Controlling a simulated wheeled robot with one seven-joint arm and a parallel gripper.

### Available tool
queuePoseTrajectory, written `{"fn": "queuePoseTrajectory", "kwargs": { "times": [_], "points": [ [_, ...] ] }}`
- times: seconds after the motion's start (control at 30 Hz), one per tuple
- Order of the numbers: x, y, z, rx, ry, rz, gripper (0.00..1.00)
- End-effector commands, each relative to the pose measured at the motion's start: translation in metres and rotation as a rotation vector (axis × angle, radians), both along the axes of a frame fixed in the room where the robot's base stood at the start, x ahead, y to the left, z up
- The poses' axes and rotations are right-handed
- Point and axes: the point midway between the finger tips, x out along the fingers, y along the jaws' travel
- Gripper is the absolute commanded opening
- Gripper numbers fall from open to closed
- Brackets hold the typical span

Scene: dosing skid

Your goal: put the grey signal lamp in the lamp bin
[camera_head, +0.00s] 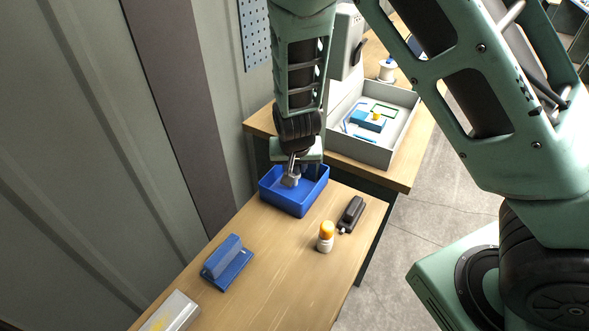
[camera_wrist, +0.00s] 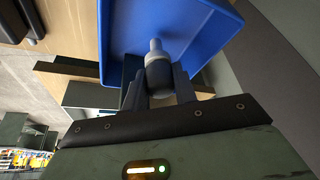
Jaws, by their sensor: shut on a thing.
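The grey signal lamp (camera_head: 290,181) is between the fingers of my gripper (camera_head: 291,172), which is shut on it. In the wrist view the lamp (camera_wrist: 157,58) shows a dark grey body and a paler narrow end pointing away from my gripper (camera_wrist: 158,84). The blue open box (camera_head: 292,205), which looks like the lamp bin, stands at the far end of the near wooden table. The lamp is over or just inside its opening; whether it touches the floor of the bin (camera_wrist: 200,30) I cannot tell.
An orange-topped white lamp (camera_head: 325,238) and a black device (camera_head: 352,213) stand right of the bin. A blue-grey block (camera_head: 227,262) and a clear-lidded box (camera_head: 172,314) lie nearer. A grey tray (camera_head: 376,155) with several items is behind. A wall runs along the left.

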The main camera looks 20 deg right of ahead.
Motion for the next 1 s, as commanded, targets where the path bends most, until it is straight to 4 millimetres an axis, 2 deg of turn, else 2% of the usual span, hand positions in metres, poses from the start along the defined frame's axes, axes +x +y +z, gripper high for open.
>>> {"fn": "queuePoseTrajectory", "kwargs": {
  "times": [0.13,0.5,0.53,0.6,0.87,1.0],
  "points": [
    [0.0,0.0,-0.014,0.001,0.001,-0.001,0.05],
    [0.0,0.0,-0.019,0.001,0.0,0.0,0.05],
    [0.0,0.0,-0.018,0.001,0.0,0.0,0.33],
    [0.0,0.0,-0.018,0.001,0.0,0.0,0.49],
    [0.0,0.0,-0.017,0.001,0.0,0.0,0.49],
    [-0.002,0.002,-0.008,0.001,-0.002,0.002,0.49]
  ]
}}
